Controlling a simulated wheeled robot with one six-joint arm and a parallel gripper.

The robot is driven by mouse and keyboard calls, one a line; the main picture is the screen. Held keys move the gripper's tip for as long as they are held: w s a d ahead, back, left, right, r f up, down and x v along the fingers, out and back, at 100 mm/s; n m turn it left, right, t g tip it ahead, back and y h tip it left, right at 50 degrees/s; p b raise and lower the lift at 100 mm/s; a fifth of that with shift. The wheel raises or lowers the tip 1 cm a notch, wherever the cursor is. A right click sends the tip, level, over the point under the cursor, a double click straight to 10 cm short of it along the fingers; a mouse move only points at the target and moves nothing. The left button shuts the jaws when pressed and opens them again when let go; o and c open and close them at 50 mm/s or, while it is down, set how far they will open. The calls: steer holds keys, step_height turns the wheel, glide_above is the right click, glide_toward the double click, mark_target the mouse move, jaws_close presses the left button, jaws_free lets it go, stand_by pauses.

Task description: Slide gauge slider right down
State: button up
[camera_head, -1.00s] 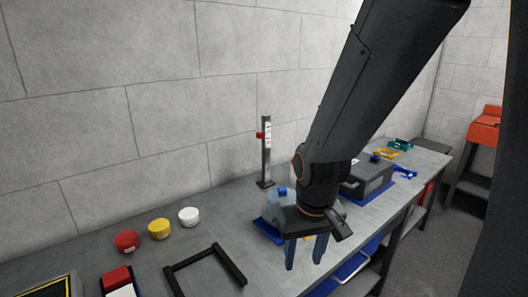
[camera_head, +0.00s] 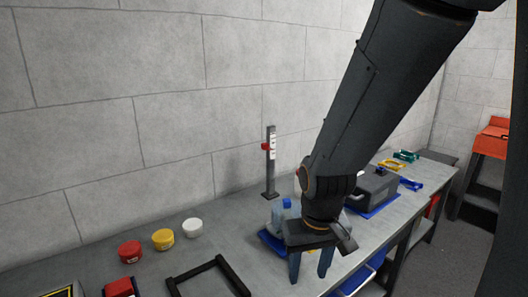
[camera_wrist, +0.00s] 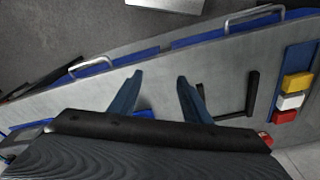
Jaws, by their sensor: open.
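A dark upright gauge post (camera_head: 271,165) with a white scale stands near the back of the bench by the wall. A red slider (camera_head: 265,147) sits on it, in the upper half. My gripper (camera_head: 310,277) is open and empty over the front part of the bench, pointing down, in front and to the right of the post. In the wrist view its two blue fingers (camera_wrist: 155,95) are spread apart above the bench with nothing between them. The post and slider are not visible in the wrist view.
A blue tray (camera_head: 268,239) with bottles lies just behind my gripper. Red (camera_head: 130,251), yellow (camera_head: 163,239) and white (camera_head: 192,228) round pieces line the back left. A black frame (camera_head: 190,273) lies front left. A dark grey box (camera_head: 375,183) stands right.

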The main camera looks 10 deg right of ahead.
stand_by(0.4)
steer(key=shift+w, duration=0.2)
steer(key=c, duration=0.4)
steer(key=w+d+t, duration=0.1)
steer(key=w, duration=0.3)
steer(key=w+d+r+t+b, duration=0.1)
steer(key=w, duration=0.3)
steer(key=w+d+t, duration=0.1)
steer(key=w+d, duration=0.1)
steer(key=w, duration=0.3)
steer(key=shift+w+r+t+h+b, duration=0.1)
steer(key=shift+r+t+h+b, duration=0.2)
steer(key=shift+r+h+b, duration=0.1)
jaws_close()
step_height(320, 180, up, 14)
steer(key=n+t+y+b, duration=0.45)
steer(key=t+y, duration=0.25)
steer(key=t, duration=0.2)
glide_above(265, 146)
steer(key=s+d, duration=0.2)
steer(key=shift+n, duration=0.25)
steer(key=shift+w+a+f+p, duration=0.1)
steer(key=shift+w+f+p, duration=0.15)
steer(key=shift+f, duration=0.9)
steer(key=shift+w+a+f+p, duration=0.1)
steer(key=shift+w+f+p, duration=0.1)
steer(key=shift+f, duration=0.9)
